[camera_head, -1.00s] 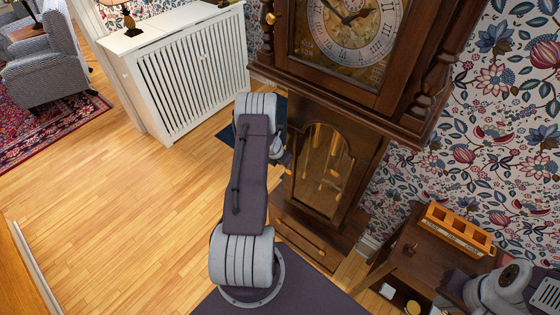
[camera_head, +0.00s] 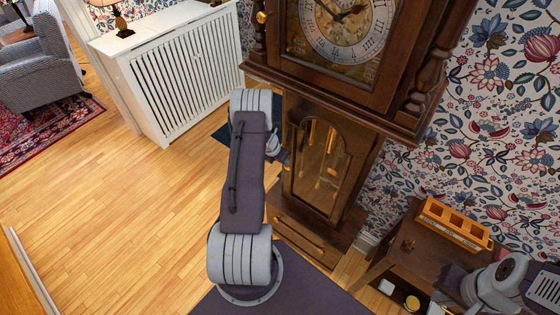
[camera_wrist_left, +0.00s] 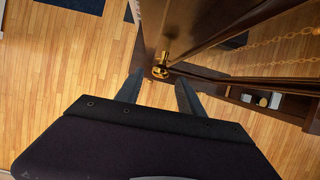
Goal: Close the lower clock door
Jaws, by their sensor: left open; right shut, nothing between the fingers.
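The tall clock's lower door (camera_head: 338,186) has an arched glass pane in a dark wooden frame, with brass weights showing through it. It seems to stand a little out from the case, but I cannot tell the gap exactly. A brass knob (camera_wrist_left: 161,69) on dark wood shows in the left wrist view. My left gripper (camera_wrist_left: 158,82) is open, its fingertips on either side of the knob in that picture; contact is not clear. In the head view my left arm hides it. My right arm (camera_head: 492,288) is at the lower right, away from the door; its gripper is shut and empty.
A small wooden table (camera_head: 428,262) with an orange-brown box (camera_head: 455,226) stands right of the clock, close to my right arm. A white slatted radiator cover (camera_head: 185,75) is to the left. The wooden floor (camera_head: 115,200) is open at left.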

